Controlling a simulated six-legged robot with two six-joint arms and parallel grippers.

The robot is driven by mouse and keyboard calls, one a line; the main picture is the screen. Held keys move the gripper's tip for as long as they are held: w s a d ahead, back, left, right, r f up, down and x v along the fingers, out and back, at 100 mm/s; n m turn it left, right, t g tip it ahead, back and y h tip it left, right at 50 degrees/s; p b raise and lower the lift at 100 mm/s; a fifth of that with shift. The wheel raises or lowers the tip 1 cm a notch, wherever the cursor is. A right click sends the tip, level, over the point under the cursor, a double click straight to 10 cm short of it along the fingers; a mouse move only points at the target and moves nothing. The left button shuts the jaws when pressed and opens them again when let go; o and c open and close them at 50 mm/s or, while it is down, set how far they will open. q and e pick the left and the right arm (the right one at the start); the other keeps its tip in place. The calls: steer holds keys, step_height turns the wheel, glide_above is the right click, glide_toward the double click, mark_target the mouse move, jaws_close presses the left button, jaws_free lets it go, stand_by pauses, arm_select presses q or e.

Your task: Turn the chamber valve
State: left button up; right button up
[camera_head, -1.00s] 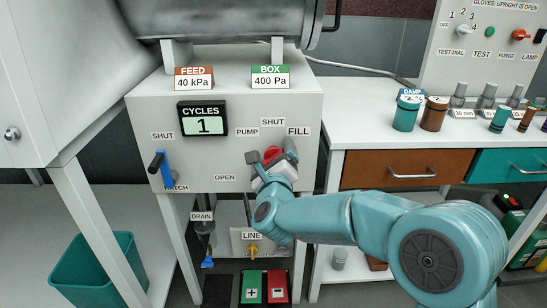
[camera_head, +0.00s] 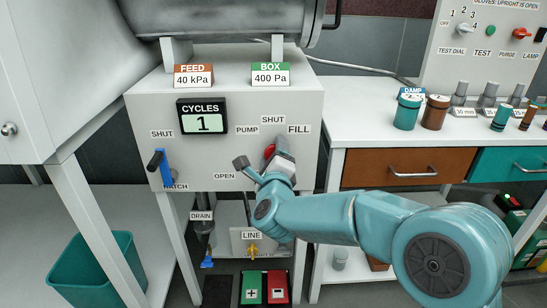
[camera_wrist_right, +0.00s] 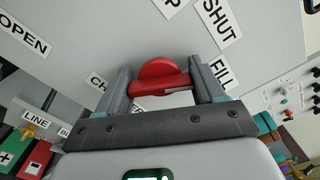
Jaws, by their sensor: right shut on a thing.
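The chamber valve is a red handle (camera_head: 270,151) on the grey cabinet front, among the PUMP, SHUT and FILL labels. In the right wrist view the red handle (camera_wrist_right: 160,78) lies between the two fingers, tilted slightly in the picture. My right gripper (camera_head: 262,158) is shut on it, with one finger at its left and one at its right, the right one just below the FILL label. The gripper hides much of the handle in the head view, and I cannot tell which label it points to. My left gripper is not in view.
A hatch lever with a blue part (camera_head: 165,167) is at the cabinet's left. A cycle display (camera_head: 203,117) reads 1. Below are a yellow line valve (camera_head: 253,250) and green and red buttons (camera_head: 264,288). A white bench (camera_head: 370,125) with jars stands at the right.

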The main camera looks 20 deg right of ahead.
steer(key=n, duration=0.3)
steer(key=shift+n, duration=0.4)
steer(key=n, duration=0.3)
steer(key=shift+n+p, duration=0.3)
steer(key=shift+p, duration=0.1)
steer(key=n+p, duration=0.1)
steer(key=n, duration=0.3)
steer(key=shift+n+p, duration=0.95)
steer(key=shift+n, duration=1.25)
steer(key=shift+f, duration=0.1)
steer(key=o, duration=1)
steer(key=shift+o, duration=0.2)
steer(key=shift+s, duration=0.1)
steer(key=p+v, duration=0.1)
steer(key=v, duration=1.5)
